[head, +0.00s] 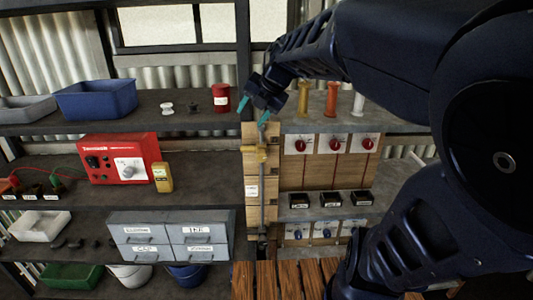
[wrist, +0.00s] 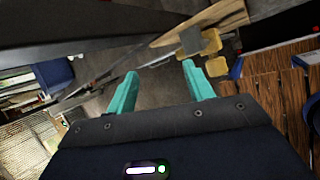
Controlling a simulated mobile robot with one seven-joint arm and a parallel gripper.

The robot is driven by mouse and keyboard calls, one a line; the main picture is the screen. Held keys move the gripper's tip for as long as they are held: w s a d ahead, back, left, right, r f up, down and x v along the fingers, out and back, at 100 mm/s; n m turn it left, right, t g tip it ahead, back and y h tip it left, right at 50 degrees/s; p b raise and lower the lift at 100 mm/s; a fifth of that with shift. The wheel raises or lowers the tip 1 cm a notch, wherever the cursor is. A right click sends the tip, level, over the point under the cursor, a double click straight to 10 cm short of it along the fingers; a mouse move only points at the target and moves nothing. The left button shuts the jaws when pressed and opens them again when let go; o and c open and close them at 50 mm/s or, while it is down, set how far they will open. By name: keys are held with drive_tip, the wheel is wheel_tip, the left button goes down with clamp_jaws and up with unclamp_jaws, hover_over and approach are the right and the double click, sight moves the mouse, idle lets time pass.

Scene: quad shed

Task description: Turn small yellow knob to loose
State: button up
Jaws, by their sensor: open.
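A small yellow knob or clamp (head: 262,153) sits on a vertical grey rod in front of a wooden upright, in the middle of the head view. Yellow blocky parts, likely this same piece (wrist: 212,42), show at the upper right of the wrist view, beside a grey block. My gripper (head: 254,111) is above the yellow piece in the head view, apart from it. Its teal fingers (wrist: 160,72) are spread with nothing between them. The yellow parts lie just beyond the right fingertip in the wrist view. I cannot read any loose or tight marking.
Shelves at left hold a blue bin (head: 96,100), a red can (head: 221,97), a red device (head: 118,160) and grey drawers (head: 170,236). A panel with red knobs (head: 335,145) stands right of the rod. A slatted wooden surface (head: 290,280) lies below.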

drive_tip(key=w+d+r+m+t, duration=0.6)
drive_tip(key=d+r+m+t, duration=0.3)
drive_tip(key=d+m, duration=0.25)
drive_tip(key=d+m+t+h, duration=0.1)
drive_tip(key=d+m+h, duration=0.5)
drive_tip(key=d+m, duration=0.3)
drive_tip(key=s+d+f+m+g+h, duration=0.3)
drive_tip(key=s+d+f+m+g, duration=0.15)
drive_tip(key=d+f+m, duration=0.4)
drive_tip(key=s+d+f+m+g, duration=0.2)
drive_tip(key=s+f+g, duration=0.1)
drive_tip(key=s+f, duration=0.15)
drive_tip(key=n+t+h, duration=0.4)
drive_tip(key=n+h, duration=0.2)
drive_tip(key=n, duration=0.5)
hover_over(262, 155)
drive_tip(key=s+a, duration=0.1)
drive_tip(key=a, duration=0.4)
wheel_tip(262, 155, down, 3)
drive_tip(key=s+a+f+m+g+h, duration=0.1)
drive_tip(key=a+f+m+g+h, duration=0.25)
drive_tip(key=f+m+h, duration=0.4)
drive_tip(key=s+x, duration=0.1)
drive_tip(key=x, duration=0.9)
drive_tip(key=shift+w+d+r+g, duration=0.3)
drive_tip(key=shift+d+g, duration=0.1)
drive_tip(key=shift+d, duration=0.15)
